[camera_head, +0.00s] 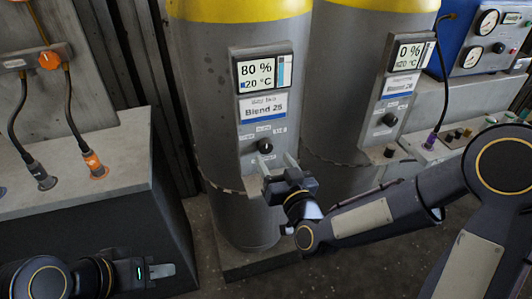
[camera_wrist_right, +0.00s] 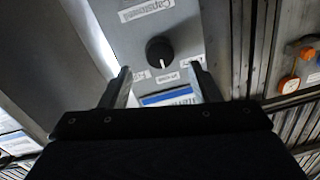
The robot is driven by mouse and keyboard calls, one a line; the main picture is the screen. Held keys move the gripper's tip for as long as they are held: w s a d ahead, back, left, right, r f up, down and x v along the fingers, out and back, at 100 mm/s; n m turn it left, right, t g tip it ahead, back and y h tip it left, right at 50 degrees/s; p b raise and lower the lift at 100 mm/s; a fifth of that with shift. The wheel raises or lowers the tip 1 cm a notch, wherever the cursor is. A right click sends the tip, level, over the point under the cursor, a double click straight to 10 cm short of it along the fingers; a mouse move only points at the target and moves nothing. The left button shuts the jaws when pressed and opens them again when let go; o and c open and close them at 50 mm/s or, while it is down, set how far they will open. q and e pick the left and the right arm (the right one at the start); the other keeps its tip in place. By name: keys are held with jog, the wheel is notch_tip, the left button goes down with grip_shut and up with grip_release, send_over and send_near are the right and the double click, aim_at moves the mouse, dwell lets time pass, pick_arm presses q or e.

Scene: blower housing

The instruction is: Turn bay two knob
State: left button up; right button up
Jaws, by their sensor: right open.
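The bay two knob (camera_head: 264,146) is a small black dial on the grey panel (camera_head: 252,164) of the left silo, below a display reading 80 % and 20 °C and a "Blend 25" label. In the right wrist view the knob (camera_wrist_right: 159,52) has a white pointer mark facing the picture's bottom. My right gripper (camera_head: 277,168) is just below and in front of the knob in the head view. In the wrist view its open fingers (camera_wrist_right: 160,72) stand either side of the knob, apart from it. My left gripper (camera_head: 158,271) is low at left, away from the panel; its jaw gap is unclear.
A second silo panel with its own black knob (camera_head: 390,119) stands to the right, its display reading 0 %. A grey bench (camera_head: 125,155) with cable connectors is at left. A blue gauge box (camera_head: 490,45) is at upper right.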

aim_at(267, 149)
jog(key=shift+x, duration=2.2)
jog(key=shift+d, duration=0.1)
jog(key=c, duration=1)
jog(key=shift+f+m+b, duration=0.2)
jog(key=shift+m+b, duration=0.4)
jog(key=shift+b, duration=0.5)
jog(key=m+b, duration=0.8)
jog(key=b, duration=0.2)
jog(key=shift+f+m+t, duration=0.15)
jog(key=shift+m+t, duration=0.15)
jog(key=shift+t, duration=0.1)
jog(key=shift+m+b, duration=1.2)
jog(key=shift+m, duration=0.1)
jog(key=o, duration=1)
jog(key=shift+r, duration=0.2)
